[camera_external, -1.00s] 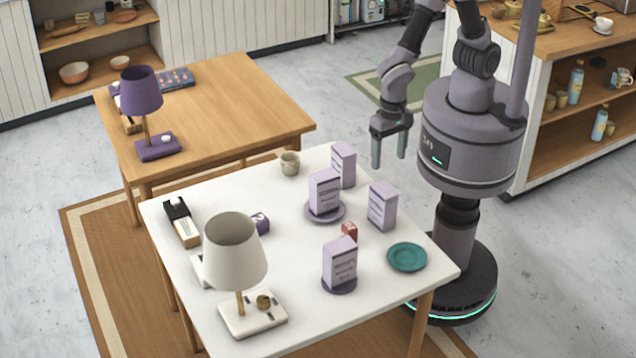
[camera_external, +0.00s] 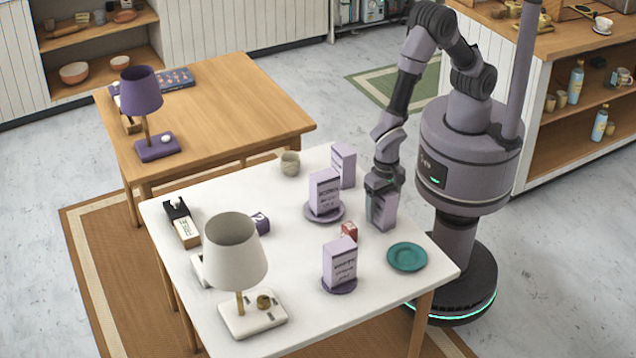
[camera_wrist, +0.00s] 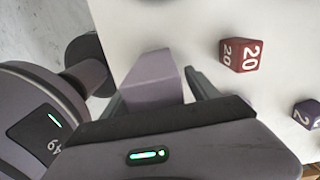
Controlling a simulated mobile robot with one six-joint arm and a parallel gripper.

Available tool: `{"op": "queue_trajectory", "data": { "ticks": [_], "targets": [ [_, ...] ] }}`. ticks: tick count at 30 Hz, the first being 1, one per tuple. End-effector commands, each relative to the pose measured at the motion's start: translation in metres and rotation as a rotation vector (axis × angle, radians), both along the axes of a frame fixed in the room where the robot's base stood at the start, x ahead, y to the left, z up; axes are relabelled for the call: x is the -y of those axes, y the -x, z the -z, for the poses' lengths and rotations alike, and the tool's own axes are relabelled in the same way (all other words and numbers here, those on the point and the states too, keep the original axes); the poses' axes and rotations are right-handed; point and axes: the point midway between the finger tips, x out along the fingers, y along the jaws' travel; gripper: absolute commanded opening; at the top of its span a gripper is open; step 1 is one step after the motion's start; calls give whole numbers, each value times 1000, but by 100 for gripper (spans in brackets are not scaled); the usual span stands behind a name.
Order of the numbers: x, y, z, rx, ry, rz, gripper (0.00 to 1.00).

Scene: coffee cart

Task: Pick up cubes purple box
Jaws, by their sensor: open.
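Several alike purple boxes stand upright on the white table (camera_external: 300,310). One purple box (camera_external: 384,215) stands bare on the table near its right edge, and my gripper (camera_external: 382,205) is around its upper part. A second purple box (camera_external: 325,190) stands on a purple plate (camera_external: 325,215). Another (camera_external: 343,163) stands behind.
A red cube (camera_external: 349,231) sits left of the gripped-around box, and a teal plate (camera_external: 407,257) lies in front of it. A purple cube (camera_external: 261,223), a white lamp (camera_external: 236,260) and a cup (camera_external: 290,164) are further left.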

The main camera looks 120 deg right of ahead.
Motion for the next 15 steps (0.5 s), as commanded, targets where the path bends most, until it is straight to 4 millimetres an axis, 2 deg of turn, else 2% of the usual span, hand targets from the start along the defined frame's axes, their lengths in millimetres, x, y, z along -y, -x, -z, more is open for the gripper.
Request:
{"op": "queue_trajectory", "data": {
  "ticks": [2, 3, 13, 15],
  "targets": [
    [0, 0, -2, 0, 0, 0, 69],
    [0, 0, -2, 0, 0, 0, 65],
    [0, 0, -2, 0, 0, 0, 0],
    [0, 0, -2, 0, 0, 0, 0]
  ]
}}
